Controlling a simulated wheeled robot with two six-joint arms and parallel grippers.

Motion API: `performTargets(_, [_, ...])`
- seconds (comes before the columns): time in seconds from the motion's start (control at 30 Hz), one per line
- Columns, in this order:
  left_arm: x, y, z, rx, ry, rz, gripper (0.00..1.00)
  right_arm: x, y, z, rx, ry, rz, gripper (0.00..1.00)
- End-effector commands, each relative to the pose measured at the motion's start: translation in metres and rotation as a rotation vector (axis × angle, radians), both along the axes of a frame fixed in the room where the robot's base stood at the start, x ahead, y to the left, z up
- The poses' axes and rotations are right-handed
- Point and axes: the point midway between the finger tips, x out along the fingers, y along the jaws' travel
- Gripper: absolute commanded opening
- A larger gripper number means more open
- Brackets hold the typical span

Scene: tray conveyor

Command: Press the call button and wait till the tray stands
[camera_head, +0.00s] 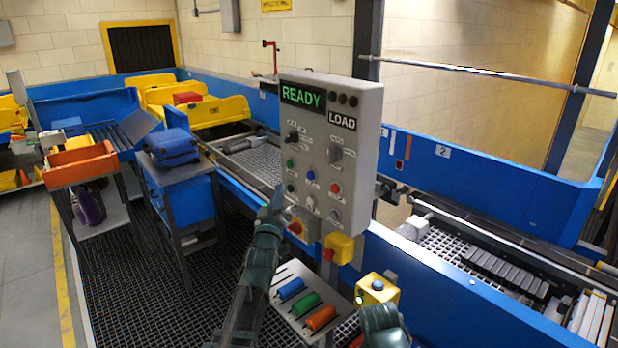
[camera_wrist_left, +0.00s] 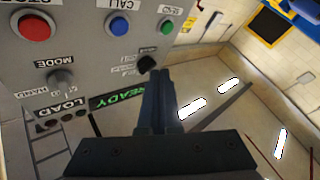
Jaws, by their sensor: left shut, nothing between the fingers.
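The grey control panel (camera_head: 312,150) stands upright in the middle of the head view, with a lit green READY display (camera_head: 302,95) and a LOAD sign. In the left wrist view, upside down, a blue button (camera_wrist_left: 119,26) is labelled CALL, between a red button (camera_wrist_left: 34,27) and a green button (camera_wrist_left: 167,26). The blue button also shows in the head view (camera_head: 311,175). My left gripper (camera_head: 277,197) is shut and empty, in front of the panel's lower left. Its fingers (camera_wrist_left: 157,95) look apart from the blue button. Yellow trays (camera_head: 207,112) stand on the conveyor at the back.
A blue suitcase (camera_head: 172,147) lies on a blue stand left of the panel. An orange bin (camera_head: 78,167) stands further left. Below the panel are a yellow box with a dark button (camera_head: 377,288) and a board with blue, green and orange cylinders (camera_head: 306,303).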

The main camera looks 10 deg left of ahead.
Motion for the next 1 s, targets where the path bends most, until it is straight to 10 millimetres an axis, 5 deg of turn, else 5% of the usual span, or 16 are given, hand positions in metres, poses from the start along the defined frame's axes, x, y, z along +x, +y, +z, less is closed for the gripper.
performTargets(0.5, [0.052, -0.04, 0.0, 0.0, 0.001, -0.002, 0.0, 0.0, 0.0, 0.0, 0.0, 0.0, 0.0, 0.5])
performTargets(1.0, [0.06, -0.047, 0.0, 0.0, 0.002, -0.001, 0.0, 0.0, 0.0, 0.0, 0.0, 0.0, 0.0, 0.5])
